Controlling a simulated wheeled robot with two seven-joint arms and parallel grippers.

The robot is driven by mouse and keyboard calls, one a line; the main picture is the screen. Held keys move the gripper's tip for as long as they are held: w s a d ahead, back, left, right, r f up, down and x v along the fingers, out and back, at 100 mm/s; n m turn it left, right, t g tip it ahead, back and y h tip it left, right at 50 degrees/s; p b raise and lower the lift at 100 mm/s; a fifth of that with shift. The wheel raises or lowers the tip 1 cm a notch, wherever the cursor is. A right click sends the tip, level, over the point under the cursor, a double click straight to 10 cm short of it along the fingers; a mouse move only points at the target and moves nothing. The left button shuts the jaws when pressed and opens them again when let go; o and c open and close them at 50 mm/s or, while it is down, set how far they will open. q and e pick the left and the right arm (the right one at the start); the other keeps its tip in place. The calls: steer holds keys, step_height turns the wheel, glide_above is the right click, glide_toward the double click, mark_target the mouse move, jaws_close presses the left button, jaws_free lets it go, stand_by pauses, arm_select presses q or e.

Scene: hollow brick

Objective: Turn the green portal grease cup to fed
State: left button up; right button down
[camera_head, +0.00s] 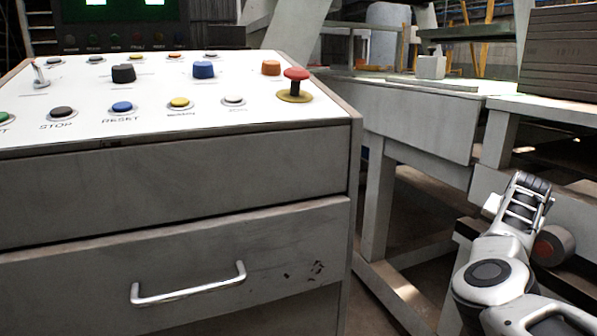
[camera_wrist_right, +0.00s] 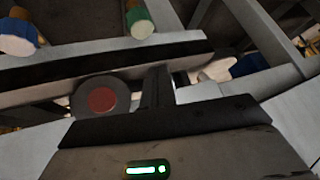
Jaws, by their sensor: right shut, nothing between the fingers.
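In the right wrist view, a cup with a green cap and pale body (camera_wrist_right: 140,20) sits at the top, above a grey beam; I take it to be the green grease cup. My right gripper (camera_wrist_right: 160,88) is shut and empty below it, apart from the cup. In the head view my right arm (camera_head: 500,260) rises at the lower right beside the grey frame, and its fingertips cannot be made out. The green cup cannot be made out in the head view. My left gripper is in neither view.
A blue-capped cup (camera_wrist_right: 18,35) stands left of the green one. A dark round part with a red centre (camera_wrist_right: 100,101) is close beside my right fingers. The control desk (camera_head: 180,180) fills the left, and a grey workbench frame (camera_head: 410,115) stands behind my right arm.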

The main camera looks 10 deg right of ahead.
arm_select(q)
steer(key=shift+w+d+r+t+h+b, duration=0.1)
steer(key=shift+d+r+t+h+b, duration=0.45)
steer(key=shift+b, duration=0.95)
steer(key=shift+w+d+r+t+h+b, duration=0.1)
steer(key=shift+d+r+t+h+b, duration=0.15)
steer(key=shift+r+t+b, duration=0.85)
arm_select(e)
step_height(320, 180, down, 8)
steer(key=s+n+g, duration=0.2)
steer(key=shift+s+a+b, duration=0.2)
steer(key=shift+s+b, duration=0.15)
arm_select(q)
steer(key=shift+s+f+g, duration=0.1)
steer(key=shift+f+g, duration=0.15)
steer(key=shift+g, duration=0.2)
arm_select(e)
steer(key=shift+w+d+r, duration=0.1)
steer(key=shift+w, duration=0.2)
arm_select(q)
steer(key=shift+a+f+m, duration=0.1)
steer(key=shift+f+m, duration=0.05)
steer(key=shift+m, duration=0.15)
arm_select(e)
steer(key=shift+r, duration=0.1)
arm_select(q)
steer(key=shift+p, duration=0.4)
arm_select(e)
steer(key=shift+r, duration=0.1)
